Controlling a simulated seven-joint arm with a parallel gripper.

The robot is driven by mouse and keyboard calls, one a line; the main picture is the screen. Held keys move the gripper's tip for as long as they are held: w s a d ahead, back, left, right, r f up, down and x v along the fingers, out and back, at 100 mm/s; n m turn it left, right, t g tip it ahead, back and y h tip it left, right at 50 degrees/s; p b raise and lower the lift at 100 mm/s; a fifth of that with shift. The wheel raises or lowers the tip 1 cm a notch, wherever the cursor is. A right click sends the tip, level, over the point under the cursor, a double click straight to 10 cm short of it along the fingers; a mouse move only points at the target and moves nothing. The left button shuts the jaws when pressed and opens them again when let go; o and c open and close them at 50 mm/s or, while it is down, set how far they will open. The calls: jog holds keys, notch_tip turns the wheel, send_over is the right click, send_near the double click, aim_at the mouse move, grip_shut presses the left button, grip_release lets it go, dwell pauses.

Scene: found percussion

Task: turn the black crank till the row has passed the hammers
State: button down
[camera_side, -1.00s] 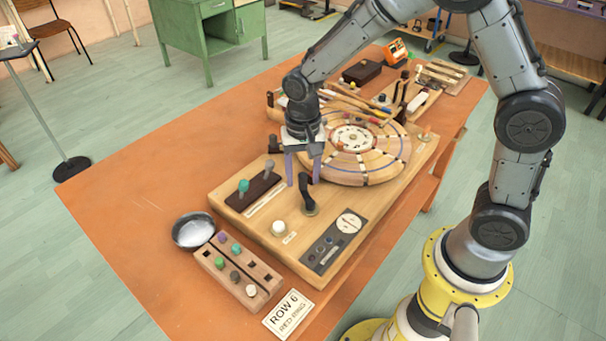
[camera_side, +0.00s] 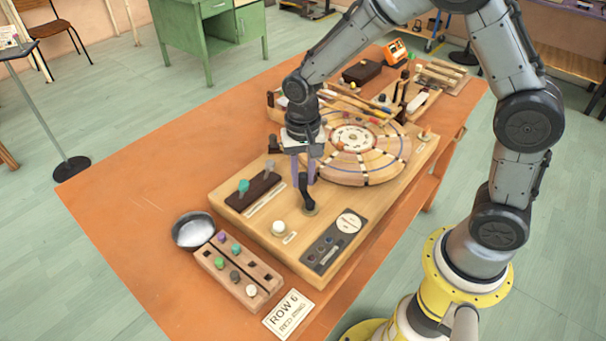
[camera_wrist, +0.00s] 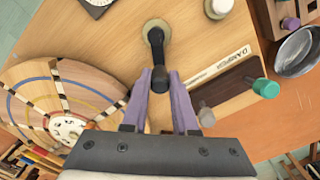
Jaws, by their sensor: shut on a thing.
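The black crank (camera_side: 308,203) stands on a wooden board, beside the near edge of a round wooden wheel (camera_side: 375,176) with coloured rings and dark radial marks. My gripper (camera_side: 304,182) points down at the crank's handle, its purple fingers close together on it. In the wrist view the fingers (camera_wrist: 159,88) close around the end of the crank (camera_wrist: 156,43), partly hiding it. The wheel also shows at the left of the wrist view (camera_wrist: 95,92). Dark upright posts stand at the wheel's far side; I cannot tell if they are the hammers.
A dark block with green and grey knobs (camera_side: 254,190), labelled DAMPER in the wrist view, sits left of the crank. A white knob (camera_side: 279,228) and a dark panel (camera_side: 333,242) are nearer. A metal bowl (camera_side: 193,230), peg block (camera_side: 236,270) and ROW 6 card (camera_side: 288,314) lie in front.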

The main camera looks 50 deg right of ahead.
jog(key=shift+w+a+n, duration=0.1)
jog(key=shift+n, duration=0.2)
jog(key=n, duration=0.2)
jog(key=a+n, duration=0.1)
jog(key=shift+w+a+n, duration=0.2)
jog(key=shift+n, duration=0.2)
jog(key=n, duration=0.1)
jog(key=a+n, duration=0.1)
jog(key=n, duration=0.2)
jog(key=shift+a+r+n, duration=0.1)
jog(key=shift+a+n, duration=0.2)
jog(key=shift+a, duration=0.05)
jog(key=n, duration=0.1)
jog(key=a+n, duration=0.1)
jog(key=n, duration=0.1)
jog(key=s+n, duration=0.1)
jog(key=shift+a, duration=0.3)
jog(key=shift+s+a+n, duration=0.15)
jog(key=shift+s+n, duration=0.05)
jog(key=shift+n, duration=0.6)
jog(key=shift+s+a+n, duration=0.15)
jog(key=shift+a+n, duration=0.05)
jog(key=shift+n, duration=0.6)
jog(key=shift+s+a+n, duration=0.15)
jog(key=shift+s+n, duration=0.05)
jog(key=shift+n, duration=0.6)
jog(key=c, duration=0.7)
grip_release()
